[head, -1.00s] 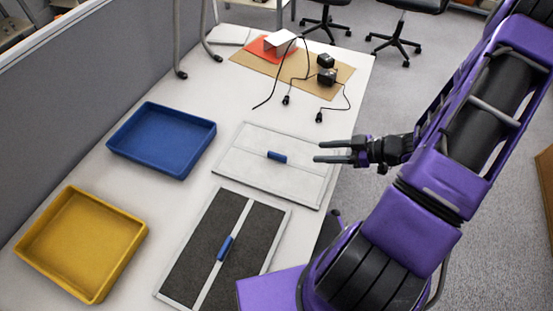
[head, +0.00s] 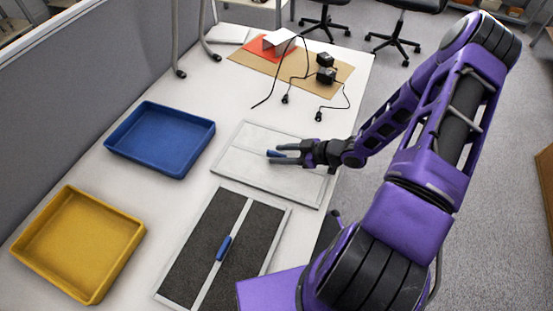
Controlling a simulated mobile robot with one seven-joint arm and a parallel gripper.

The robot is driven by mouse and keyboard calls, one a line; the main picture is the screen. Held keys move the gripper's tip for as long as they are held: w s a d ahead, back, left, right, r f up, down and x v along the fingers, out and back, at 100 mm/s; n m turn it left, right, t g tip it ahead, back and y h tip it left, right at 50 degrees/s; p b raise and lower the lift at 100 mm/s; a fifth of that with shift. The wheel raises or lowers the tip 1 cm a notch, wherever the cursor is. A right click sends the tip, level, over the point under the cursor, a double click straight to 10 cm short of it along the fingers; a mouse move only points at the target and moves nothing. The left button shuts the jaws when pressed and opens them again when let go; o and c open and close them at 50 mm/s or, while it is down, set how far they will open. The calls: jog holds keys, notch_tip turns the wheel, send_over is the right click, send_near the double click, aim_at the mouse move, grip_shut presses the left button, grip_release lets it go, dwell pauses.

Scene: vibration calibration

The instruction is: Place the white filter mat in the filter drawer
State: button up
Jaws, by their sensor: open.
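The white filter mat (head: 240,160) is a flat white framed panel lying on the table, with a blue handle (head: 273,154) at its middle. My gripper (head: 272,154) is open at the blue handle, its fingers reaching in from the right around or just above it. Whether the fingers touch the handle cannot be told. Two trays could be the filter drawer: a blue tray (head: 118,150) left of the white mat and a yellow tray (head: 38,278) at the lower left. Both look empty.
A dark filter mat (head: 192,262) with a white frame and blue handle (head: 224,248) lies in front of the white one. Cables, small black boxes (head: 326,76) and a brown board (head: 250,64) lie at the back. A grey partition (head: 70,100) borders the left.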

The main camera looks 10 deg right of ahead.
aim_at(281, 155)
jog(key=shift+w+a, duration=0.1)
grip_shut()
jog(key=shift+r, duration=0.1)
dwell(0.5)
notch_tip(281, 155, up, 10)
jog(key=p, duration=0.1)
jog(key=w+r+m+t+h, duration=0.5)
jog(key=w+r+m+h, duration=0.2)
jog(key=w+m+h, duration=0.1)
jog(key=shift+a+m+h, duration=0.35)
jog(key=shift+m+h, duration=0.55)
jog(key=shift+m, duration=0.5)
jog(key=shift+d, duration=0.1)
jog(key=shift+w, duration=0.1)
dwell(0.6)
